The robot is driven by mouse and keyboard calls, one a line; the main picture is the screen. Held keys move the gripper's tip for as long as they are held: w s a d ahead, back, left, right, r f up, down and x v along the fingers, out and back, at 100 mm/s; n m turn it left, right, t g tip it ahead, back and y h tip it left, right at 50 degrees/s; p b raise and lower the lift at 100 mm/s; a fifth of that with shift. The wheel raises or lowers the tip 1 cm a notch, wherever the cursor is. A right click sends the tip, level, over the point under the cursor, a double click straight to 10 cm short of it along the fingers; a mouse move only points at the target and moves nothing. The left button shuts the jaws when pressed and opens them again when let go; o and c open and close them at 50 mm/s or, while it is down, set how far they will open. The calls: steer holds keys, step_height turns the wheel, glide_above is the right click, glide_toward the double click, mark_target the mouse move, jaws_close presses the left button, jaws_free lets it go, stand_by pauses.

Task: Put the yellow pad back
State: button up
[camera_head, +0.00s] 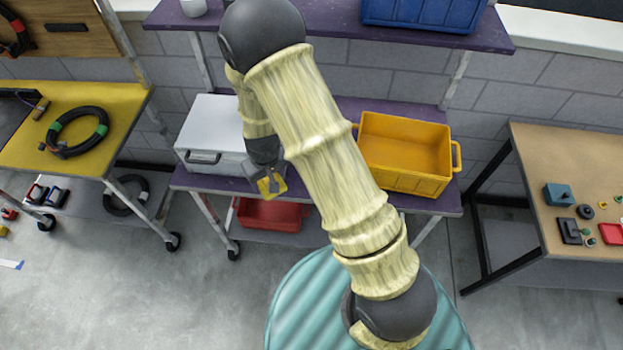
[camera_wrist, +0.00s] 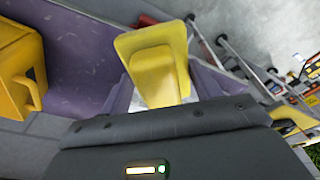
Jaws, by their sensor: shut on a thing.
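The yellow pad (camera_head: 271,185) is held in my gripper (camera_head: 266,177), in front of the purple shelf's front edge in the head view. In the wrist view the yellow pad (camera_wrist: 155,60) sits between the two fingers of my gripper (camera_wrist: 158,98), with a raised block on its face. My gripper is shut on it. The yellow crate (camera_head: 405,155) stands on the purple shelf (camera_head: 333,196), to the right of my gripper. The crate also shows at the left of the wrist view (camera_wrist: 18,75). Its floor looks empty in the part I see.
A white case (camera_head: 213,135) stands on the shelf left of my gripper. A red crate (camera_head: 270,214) is on the level below. A blue crate (camera_head: 425,12) is on the top shelf. Tables stand at left (camera_head: 105,135) and right (camera_head: 570,170). A bare shelf strip lies between case and yellow crate.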

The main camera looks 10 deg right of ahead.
steer(key=d+f+m+b, duration=0.1)
steer(key=d+f, duration=0.2)
steer(key=d, duration=0.2)
steer(key=w+d+f+m+b, duration=0.1)
steer(key=d+f+b, duration=0.1)
steer(key=d+f, duration=0.2)
steer(key=w+d+f+m+b, duration=0.1)
steer(key=d+f, duration=0.3)
steer(key=d, duration=0.2)
steer(key=shift+w+f+m+b, duration=0.1)
steer(key=shift+f+m+b, duration=0.15)
steer(key=shift+m+b, duration=0.05)
steer(key=shift+a, duration=0.15)
